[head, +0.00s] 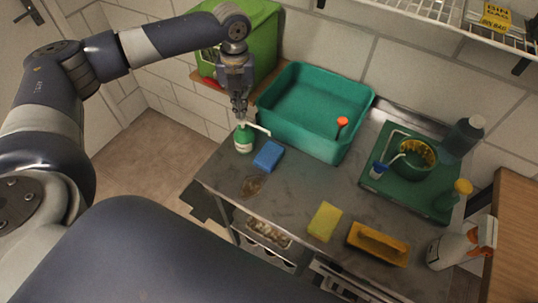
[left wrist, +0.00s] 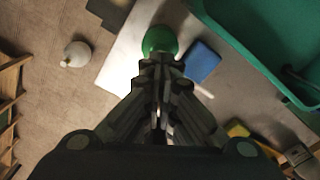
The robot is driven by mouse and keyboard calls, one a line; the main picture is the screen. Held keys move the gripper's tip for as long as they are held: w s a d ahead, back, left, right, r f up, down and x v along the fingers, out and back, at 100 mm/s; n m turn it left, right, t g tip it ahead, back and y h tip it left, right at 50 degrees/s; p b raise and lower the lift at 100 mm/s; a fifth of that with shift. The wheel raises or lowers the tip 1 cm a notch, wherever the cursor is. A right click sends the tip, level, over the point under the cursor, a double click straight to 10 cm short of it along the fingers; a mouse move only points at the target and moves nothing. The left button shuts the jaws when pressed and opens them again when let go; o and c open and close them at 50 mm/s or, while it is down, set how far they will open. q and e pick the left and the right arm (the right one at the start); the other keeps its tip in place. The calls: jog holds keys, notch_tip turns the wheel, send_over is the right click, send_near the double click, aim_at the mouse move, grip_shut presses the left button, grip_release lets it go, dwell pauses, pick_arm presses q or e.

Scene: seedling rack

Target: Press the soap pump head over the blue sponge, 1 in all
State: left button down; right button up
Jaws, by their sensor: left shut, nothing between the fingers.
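The green soap bottle (head: 244,141) stands upright near the counter's left end. Its white pump spout (head: 259,128) points right, toward the blue sponge. The blue sponge (head: 268,155) lies flat on the counter just right of the bottle. My left gripper (head: 240,115) points down with shut, empty fingers directly over the pump head; I cannot tell whether they touch it. In the left wrist view, the fingers hide the pump head, while the green bottle (left wrist: 160,41) and blue sponge (left wrist: 201,62) show beyond them. My right gripper is not in view.
A teal basin (head: 290,125) stands close behind the sponge. A green bin (head: 262,45) is at the back left. A yellow sponge (head: 324,222), a yellow brush (head: 378,243) and a spray bottle (head: 462,245) are to the right. A brown stain (head: 251,186) marks the front counter.

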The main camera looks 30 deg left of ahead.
pick_arm(q)
jog(key=shift+f, duration=0.1)
jog(key=shift+s+f, duration=0.1)
jog(key=shift+f, duration=1.55)
jog(key=shift+r+p, duration=1.65)
jog(key=shift+p, duration=0.45)
